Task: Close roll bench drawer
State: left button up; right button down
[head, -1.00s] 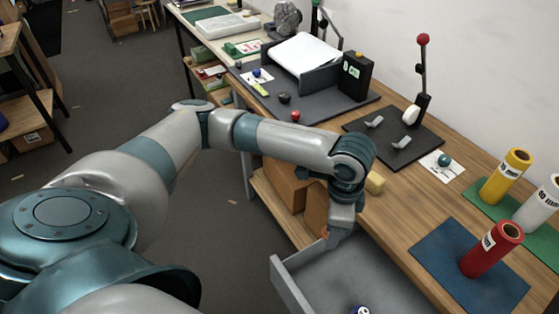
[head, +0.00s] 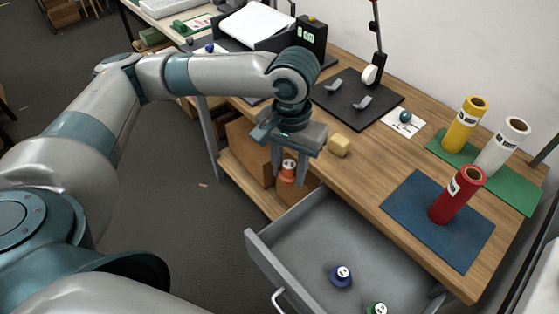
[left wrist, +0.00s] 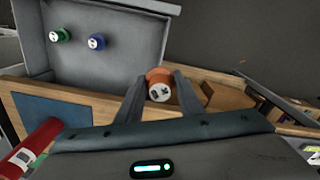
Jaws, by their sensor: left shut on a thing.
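The grey bench drawer (head: 300,235) stands pulled out from the wooden roll bench (head: 355,190); it also shows in the left wrist view (left wrist: 125,48). Its handle (head: 279,300) is on the front at the lower left. A blue small spool (head: 341,277) and a green small spool (head: 377,308) lie inside. The orange spool is between both fingers in the left wrist view (left wrist: 159,84). My right gripper is out of view.
On the bench stand a red roll (head: 456,196) on a blue mat (head: 420,222), a yellow roll (head: 464,124) and a white roll (head: 503,147). Cardboard boxes (head: 247,150) fill the shelf below.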

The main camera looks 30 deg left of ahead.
aim_at(298, 253)
jog(key=k+j, duration=0.15)
jog(key=j, duration=0.2)
jog(key=k+j, duration=0.1)
jog(key=j, duration=0.25)
jog(key=k+j+z, duration=0.1)
jog(key=j, duration=0.3)
jog(key=k+j, duration=0.2)
jog(key=j, duration=0.15)
